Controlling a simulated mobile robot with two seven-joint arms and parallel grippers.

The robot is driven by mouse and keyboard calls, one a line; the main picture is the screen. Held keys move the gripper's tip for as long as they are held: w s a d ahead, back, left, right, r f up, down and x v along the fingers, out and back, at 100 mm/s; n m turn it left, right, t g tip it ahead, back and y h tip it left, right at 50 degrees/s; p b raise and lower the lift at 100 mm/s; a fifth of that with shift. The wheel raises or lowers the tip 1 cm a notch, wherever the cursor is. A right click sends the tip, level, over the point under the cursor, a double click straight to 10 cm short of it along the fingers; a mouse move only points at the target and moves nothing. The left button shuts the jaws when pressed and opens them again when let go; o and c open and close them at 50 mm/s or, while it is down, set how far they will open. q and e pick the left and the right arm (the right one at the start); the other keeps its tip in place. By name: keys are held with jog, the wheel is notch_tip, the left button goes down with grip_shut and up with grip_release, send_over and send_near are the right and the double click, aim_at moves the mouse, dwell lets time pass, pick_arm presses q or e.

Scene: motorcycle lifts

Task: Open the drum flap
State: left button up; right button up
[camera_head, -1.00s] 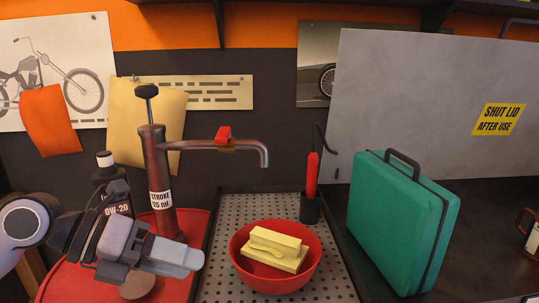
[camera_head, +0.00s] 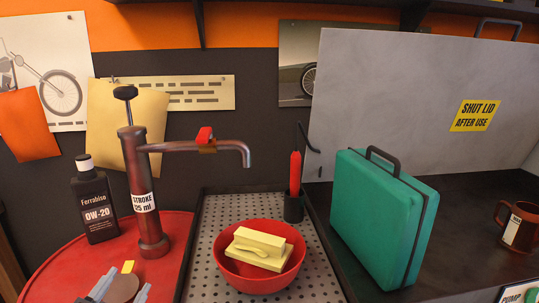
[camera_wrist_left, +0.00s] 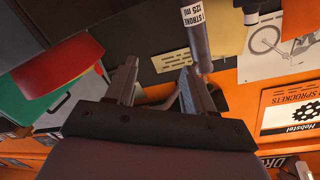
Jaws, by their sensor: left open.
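The red drum top (camera_head: 62,264) is at the lower left of the head view, with the pump (camera_head: 137,190) standing on it. A round brown disc (camera_head: 122,289), which may be the drum flap, lies near the front of the top, with a small yellow tab (camera_head: 128,267) at its far edge. My left gripper (camera_head: 121,287) is at the bottom edge, its two grey fingertips apart on either side of the disc. I cannot tell whether they touch it. In the left wrist view my gripper (camera_wrist_left: 160,91) is open, with nothing clearly between the fingers. My right gripper is not in view.
A black oil bottle (camera_head: 96,203) stands left of the pump. Right of the drum, a perforated tray (camera_head: 208,240) holds a red bowl (camera_head: 262,279) with yellow objects and a dark holder (camera_head: 294,207) with a red-handled tool. A green case (camera_head: 378,222) stands farther right.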

pick_arm(q)
jog(key=s+f+n+g, duration=0.4)
jog(key=s+f+g, duration=1)
jog(key=s+f, duration=0.65)
jog(key=w+d+f+t+h+b, duration=0.1)
jog(key=w+f+t, duration=0.1)
jog(key=f, duration=0.4)
jog(key=w+d+f+t+h+b, duration=0.1)
jog(key=w+d+f+t+b, duration=0.1)
jog(key=f+t, duration=0.3)
jog(key=shift+b+x, duration=0.3)
jog(key=shift+x, duration=0.85)
jog(key=shift+d, duration=0.1)
